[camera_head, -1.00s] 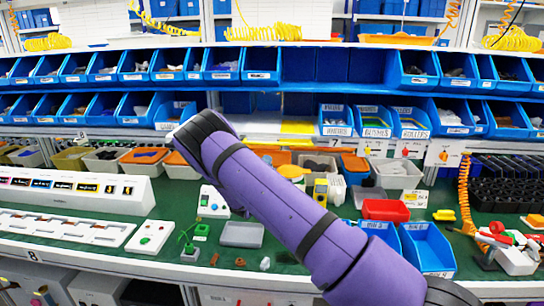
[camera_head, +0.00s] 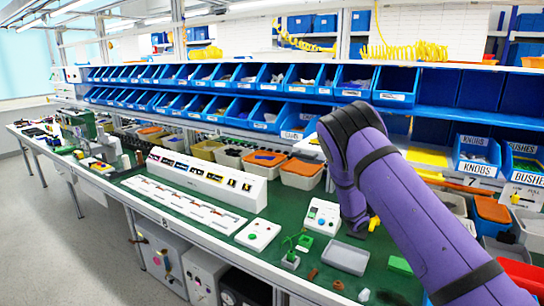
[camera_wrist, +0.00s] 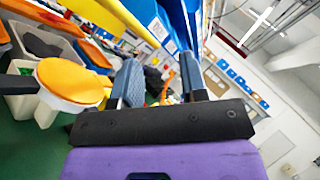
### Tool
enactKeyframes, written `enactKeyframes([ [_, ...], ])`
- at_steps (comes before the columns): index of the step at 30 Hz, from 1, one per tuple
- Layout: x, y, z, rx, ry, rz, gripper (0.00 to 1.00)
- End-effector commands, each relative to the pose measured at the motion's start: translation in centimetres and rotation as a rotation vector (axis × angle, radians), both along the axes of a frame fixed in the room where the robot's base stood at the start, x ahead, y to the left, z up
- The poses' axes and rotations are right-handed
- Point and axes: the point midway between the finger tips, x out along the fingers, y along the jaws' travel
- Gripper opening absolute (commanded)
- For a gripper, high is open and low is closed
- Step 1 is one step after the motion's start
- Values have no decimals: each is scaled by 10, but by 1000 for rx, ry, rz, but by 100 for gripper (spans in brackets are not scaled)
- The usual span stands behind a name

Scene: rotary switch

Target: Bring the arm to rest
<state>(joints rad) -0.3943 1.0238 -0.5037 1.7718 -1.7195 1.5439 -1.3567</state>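My purple arm (camera_head: 420,215) rises from the lower right of the head view and bends at a dark elbow joint, with a forearm part hanging down behind it. It is over the green workbench (camera_head: 295,240). My gripper (camera_wrist: 160,75) shows in the wrist view with its two grey fingers apart and nothing held between them. The fingers are hidden or too unclear to make out in the head view. A white box with small buttons (camera_head: 322,216) stands on the bench just left of the arm.
Two rows of blue bins (camera_head: 225,107) run behind the bench. A long white panel (camera_head: 206,178) and a flat white rack (camera_head: 185,205) lie left. A bin with an orange lid (camera_wrist: 68,82) is close on the left in the wrist view. Grey floor (camera_head: 70,255) is clear at left.

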Motion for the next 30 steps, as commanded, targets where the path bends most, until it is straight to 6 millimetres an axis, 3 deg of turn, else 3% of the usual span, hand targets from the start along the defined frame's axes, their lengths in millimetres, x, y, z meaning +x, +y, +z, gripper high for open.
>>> enactKeyframes([
  [3, -28, -17, 31, 156, -143, -66, 40],
  [13, -109, -38, 86, 539, -560, -243, 40],
  [23, -191, -28, 125, 860, -1005, -428, 40],
  [30, -248, -7, 148, 1057, -1335, -575, 40],
])
